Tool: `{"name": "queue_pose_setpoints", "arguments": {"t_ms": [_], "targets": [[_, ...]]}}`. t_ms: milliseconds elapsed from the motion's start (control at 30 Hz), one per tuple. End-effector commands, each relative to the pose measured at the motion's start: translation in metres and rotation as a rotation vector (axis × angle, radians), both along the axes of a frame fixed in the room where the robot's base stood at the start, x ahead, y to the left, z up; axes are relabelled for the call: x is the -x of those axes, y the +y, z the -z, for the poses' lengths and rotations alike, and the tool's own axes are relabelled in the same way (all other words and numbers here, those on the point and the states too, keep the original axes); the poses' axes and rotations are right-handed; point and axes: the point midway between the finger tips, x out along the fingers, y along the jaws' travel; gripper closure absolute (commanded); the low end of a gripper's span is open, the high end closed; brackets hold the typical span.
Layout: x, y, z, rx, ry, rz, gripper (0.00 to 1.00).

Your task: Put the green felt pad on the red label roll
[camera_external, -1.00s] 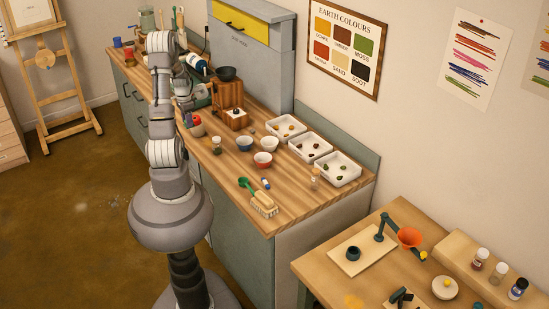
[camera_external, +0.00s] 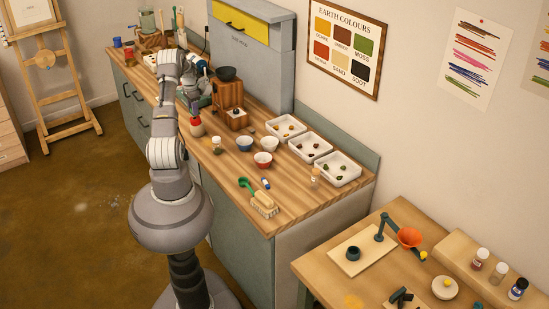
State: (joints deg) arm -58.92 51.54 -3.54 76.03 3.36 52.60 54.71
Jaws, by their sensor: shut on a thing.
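My gripper (camera_external: 191,98) is low over the far half of the long wooden counter, left of the brown wooden grinder. It is small and partly covered by my own arm. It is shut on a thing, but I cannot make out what. I cannot pick out the green felt pad. I cannot tell the red label roll for sure either. A red thing (camera_external: 129,55) stands at the counter's far left end, too small to name.
The grinder (camera_external: 229,97) stands right of my gripper. A red-topped bottle (camera_external: 196,127) is at the counter's front edge. Bowls (camera_external: 263,159), white trays (camera_external: 338,169) and a brush (camera_external: 264,205) are nearer.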

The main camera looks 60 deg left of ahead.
Motion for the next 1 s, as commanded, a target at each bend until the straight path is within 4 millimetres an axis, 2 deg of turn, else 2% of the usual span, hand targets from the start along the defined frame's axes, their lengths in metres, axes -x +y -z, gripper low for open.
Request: {"name": "queue_pose_setpoints", "arguments": {"t_ms": [67, 567, 600, 700, 1000], "targets": [[0.0, 0.0, 0.013, 0.0, 0.0, 0.0, 0.92], [0.0, 0.0, 0.021, -0.001, 0.0, 0.0, 0.92], [0.0, 0.0, 0.02, -0.001, -0.001, 0.0, 0.58], [0.0, 0.0, 0.02, -0.001, -0.001, 0.0, 0.37], [0.0, 0.0, 0.018, -0.001, -0.001, 0.0, 0.37]]}}
